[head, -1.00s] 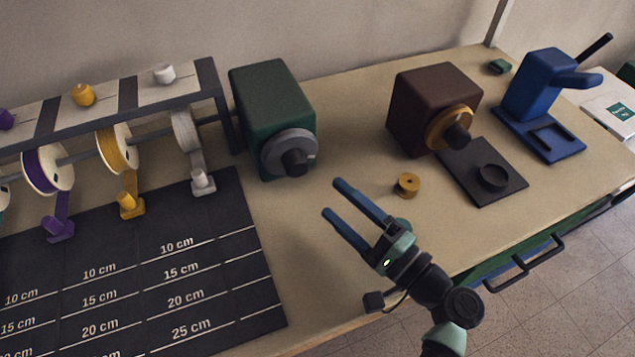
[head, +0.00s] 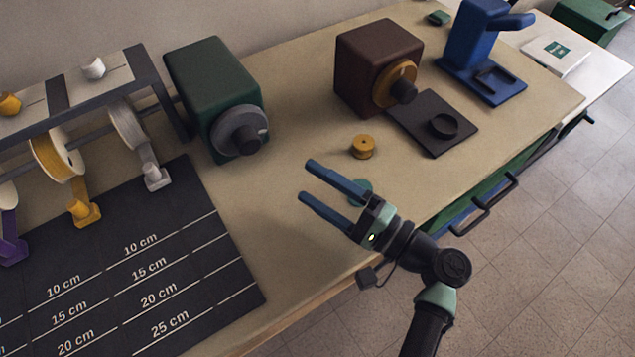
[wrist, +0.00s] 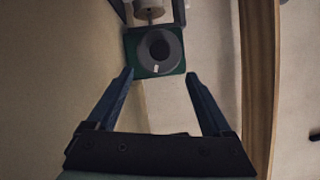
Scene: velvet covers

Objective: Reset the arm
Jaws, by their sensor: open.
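My gripper (head: 306,180) is open and empty above the front part of the workbench (head: 235,190). Its two blue fingers point to the upper left in the head view, toward the green machine (head: 213,90). In the wrist view the fingers (wrist: 160,75) stand apart with nothing between them. The green machine (wrist: 155,68) with its round dark knob shows beyond the fingertips there. My arm comes in from the lower right, over the bench's front edge.
The brown machine (head: 375,65), black plate (head: 434,128) and blue press (head: 485,45) stand farther right. A ribbon rack (head: 75,95) and marked dark mat (head: 130,270) are left.

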